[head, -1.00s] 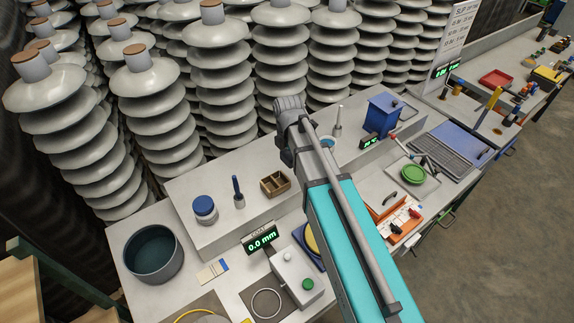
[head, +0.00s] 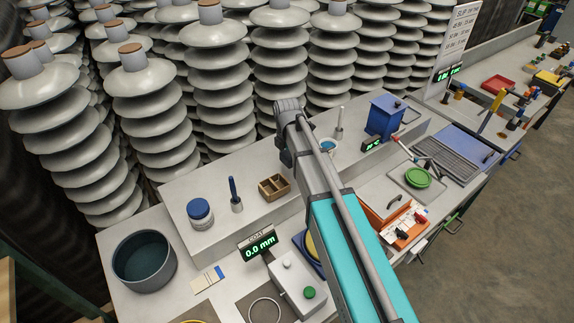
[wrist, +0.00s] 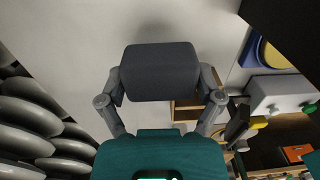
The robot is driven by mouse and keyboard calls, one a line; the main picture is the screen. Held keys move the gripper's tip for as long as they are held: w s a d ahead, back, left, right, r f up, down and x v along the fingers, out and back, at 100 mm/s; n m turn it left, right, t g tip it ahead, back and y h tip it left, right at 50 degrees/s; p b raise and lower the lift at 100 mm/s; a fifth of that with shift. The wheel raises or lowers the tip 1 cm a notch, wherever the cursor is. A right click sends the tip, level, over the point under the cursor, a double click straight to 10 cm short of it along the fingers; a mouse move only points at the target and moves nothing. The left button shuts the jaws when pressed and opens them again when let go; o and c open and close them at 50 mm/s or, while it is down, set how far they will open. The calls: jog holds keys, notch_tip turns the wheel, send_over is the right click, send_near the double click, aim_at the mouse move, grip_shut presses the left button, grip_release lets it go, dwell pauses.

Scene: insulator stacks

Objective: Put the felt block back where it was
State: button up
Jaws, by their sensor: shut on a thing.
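In the wrist view my gripper (wrist: 160,84) is shut on a dark grey block (wrist: 160,70), which looks like the felt block. The block sits between the two fingers and hides part of what lies beyond it. A pale grey surface shows past the block, and I cannot tell the gap to it. In the head view my own arm covers the gripper and the block, so neither shows there.
A wooden divided box (head: 274,187) stands on the raised shelf, beside a blue-lidded jar (head: 200,212) and a blue-handled tool (head: 235,194). A dark round tub (head: 145,262) and a 0.0 mm display (head: 259,244) stand in front. Tall insulator stacks (head: 222,80) line the back.

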aim_at(288, 164)
jog(key=shift+w+f+b, duration=0.4)
jog(key=shift+f+b, duration=0.15)
jog(key=shift+b, duration=0.05)
jog(key=shift+f+b, duration=1.45)
jog(key=shift+f, duration=0.15)
jog(key=o, duration=0.8)
jog(key=shift+c, duration=0.2)
notch_tip(288, 164, up, 12)
jog(key=p, duration=1.2)
jog(key=shift+w+a+r, duration=0.1)
jog(key=shift+r, duration=0.1)
